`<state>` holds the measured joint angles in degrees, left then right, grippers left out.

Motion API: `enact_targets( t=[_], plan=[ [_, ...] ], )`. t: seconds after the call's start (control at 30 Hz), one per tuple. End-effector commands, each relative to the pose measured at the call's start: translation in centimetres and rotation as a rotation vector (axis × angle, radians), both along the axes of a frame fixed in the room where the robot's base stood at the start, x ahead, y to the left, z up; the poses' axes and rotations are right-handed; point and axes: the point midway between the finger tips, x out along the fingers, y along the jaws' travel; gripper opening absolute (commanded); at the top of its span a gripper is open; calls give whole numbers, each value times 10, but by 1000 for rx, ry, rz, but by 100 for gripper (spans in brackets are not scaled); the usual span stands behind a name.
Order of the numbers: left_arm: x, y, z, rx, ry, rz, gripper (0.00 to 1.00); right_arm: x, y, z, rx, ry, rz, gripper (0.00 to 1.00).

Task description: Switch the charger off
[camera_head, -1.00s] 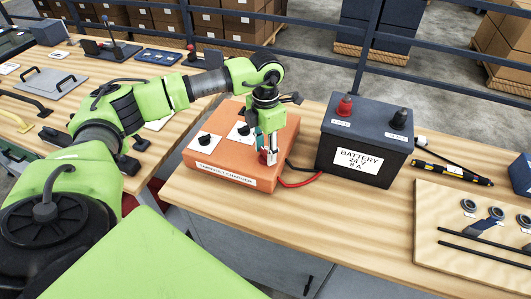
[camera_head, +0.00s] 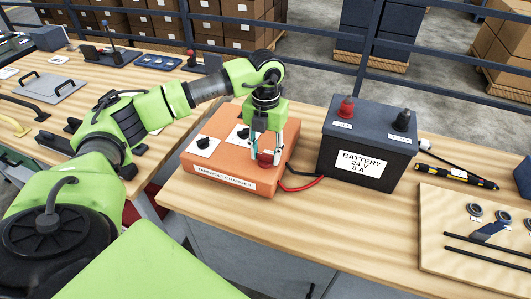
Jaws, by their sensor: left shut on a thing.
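The orange charger (camera_head: 224,175) sits on the wooden bench, with a label on its front edge. Two black knobs on white plates, a left knob (camera_head: 203,142) and a right knob (camera_head: 243,133), show on its top. My left gripper (camera_head: 267,156) points down over the charger's right end. Its fingers are around a red knob (camera_head: 266,159) there and shut on it. The fingers hide part of the red knob. My right gripper is not in view.
A dark battery (camera_head: 366,143) with red and black terminals stands right of the charger. Red and black cables (camera_head: 302,184) run between them. A yellow-black tool (camera_head: 455,175) and a wooden board (camera_head: 470,255) lie further right. The bench front is clear.

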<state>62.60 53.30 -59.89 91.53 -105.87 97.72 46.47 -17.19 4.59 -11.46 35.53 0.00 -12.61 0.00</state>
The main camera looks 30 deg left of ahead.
Motion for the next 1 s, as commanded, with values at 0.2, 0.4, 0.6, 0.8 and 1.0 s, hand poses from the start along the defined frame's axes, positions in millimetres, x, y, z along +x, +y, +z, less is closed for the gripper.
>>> enact_targets(
  t=[0.2,0.4,0.6,0.8,1.0],
  plan=[
    [1,1,2,1,-5,18,15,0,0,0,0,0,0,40],
    [2,1,2,0,-6,19,15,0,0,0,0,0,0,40],
    [1,1,2,0,-5,18,53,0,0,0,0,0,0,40],
    [1,0,1,1,-3,16,53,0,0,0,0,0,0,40],
    [1,0,9,-1,-4,15,53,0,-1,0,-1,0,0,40]
  ],
)
